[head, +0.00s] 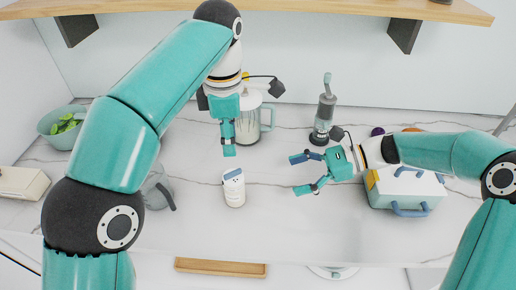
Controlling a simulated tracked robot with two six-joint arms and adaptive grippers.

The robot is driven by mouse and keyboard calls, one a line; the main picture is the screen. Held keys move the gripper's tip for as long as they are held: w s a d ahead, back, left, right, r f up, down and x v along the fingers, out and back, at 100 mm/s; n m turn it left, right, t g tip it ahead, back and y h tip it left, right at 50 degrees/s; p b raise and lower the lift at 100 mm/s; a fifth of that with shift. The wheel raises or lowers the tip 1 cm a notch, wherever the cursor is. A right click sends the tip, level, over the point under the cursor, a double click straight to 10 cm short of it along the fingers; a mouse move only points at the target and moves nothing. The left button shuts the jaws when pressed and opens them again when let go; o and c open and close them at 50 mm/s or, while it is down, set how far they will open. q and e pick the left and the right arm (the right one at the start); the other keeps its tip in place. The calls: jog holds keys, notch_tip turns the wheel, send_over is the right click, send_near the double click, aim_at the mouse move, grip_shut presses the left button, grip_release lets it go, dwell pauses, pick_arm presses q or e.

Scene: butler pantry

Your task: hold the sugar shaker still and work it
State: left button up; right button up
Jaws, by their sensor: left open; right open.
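A small white cylinder with a slanted blue-and-white top (234,188), which looks like the sugar shaker, stands upright on the marble counter near the middle. My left gripper (229,152) points down just above and behind it in the picture, apart from it; its fingers are seen edge-on. My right gripper (296,174) is to the right of the shaker, its two fingers spread and pointing left toward it, with a clear gap between. Both grippers are empty.
A glass jug (248,122) and a tall grey grinder-like device (323,115) stand behind. A white box with blue handles (408,188) is at right. A grey pitcher (158,189) and green plant bowl (62,126) are at left. A wooden shelf (320,7) hangs above. The counter around the shaker is clear.

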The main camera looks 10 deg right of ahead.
aim_at(236, 191)
jog(key=x, duration=1.6)
jog(key=shift+a+f, duration=0.15)
jog(key=shift+a, duration=0.15)
jog(key=shift+c, duration=0.2)
